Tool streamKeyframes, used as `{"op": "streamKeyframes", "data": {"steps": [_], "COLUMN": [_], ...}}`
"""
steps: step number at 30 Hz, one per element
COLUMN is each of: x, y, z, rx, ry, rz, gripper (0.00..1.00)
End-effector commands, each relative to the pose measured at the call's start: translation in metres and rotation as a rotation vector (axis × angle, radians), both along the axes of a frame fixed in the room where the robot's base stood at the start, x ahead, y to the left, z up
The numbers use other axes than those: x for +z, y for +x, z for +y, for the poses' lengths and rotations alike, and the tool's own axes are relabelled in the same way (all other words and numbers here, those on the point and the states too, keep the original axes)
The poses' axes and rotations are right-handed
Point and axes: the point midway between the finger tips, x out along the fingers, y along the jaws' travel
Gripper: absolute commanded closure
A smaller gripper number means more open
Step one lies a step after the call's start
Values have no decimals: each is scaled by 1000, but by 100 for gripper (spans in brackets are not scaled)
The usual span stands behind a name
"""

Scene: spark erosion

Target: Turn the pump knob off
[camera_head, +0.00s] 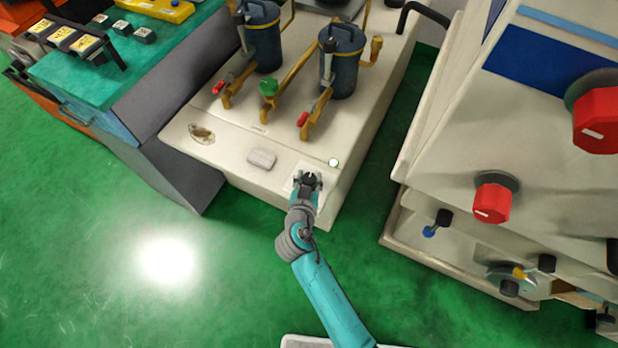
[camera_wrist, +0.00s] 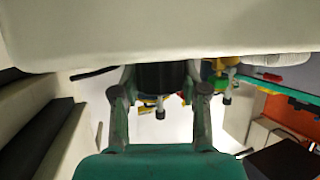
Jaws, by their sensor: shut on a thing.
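The pump unit (camera_head: 235,165) is a low cream cabinet with two dark blue canisters on top. The pump knob (camera_head: 311,177) is a small black knob on a white plate at the cabinet's front right corner. My gripper (camera_head: 307,181) is at this knob, shut on it and covering most of it. In the wrist view the black knob (camera_wrist: 162,76) sits between the two fingers of my gripper (camera_wrist: 161,88), under the cream surface. The knob's pointer mark is hidden, so I cannot tell its setting.
A small pale green button (camera_head: 333,162) is just beside the knob. Red-handled brass valves (camera_head: 303,120) stand behind. A cream machine with red knobs (camera_head: 491,202) is on the right, and a green-topped bench (camera_head: 150,60) on the left. Green floor is open at the front left.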

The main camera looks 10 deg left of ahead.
Motion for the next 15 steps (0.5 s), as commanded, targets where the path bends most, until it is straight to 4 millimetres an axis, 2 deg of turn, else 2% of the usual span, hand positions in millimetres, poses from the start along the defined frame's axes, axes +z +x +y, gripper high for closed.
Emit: {"op": "streamKeyframes", "data": {"steps": [15], "x": [0], "y": [0], "z": [-2], "rx": [278], "ry": [3], "rz": [1], "gripper": [91]}}
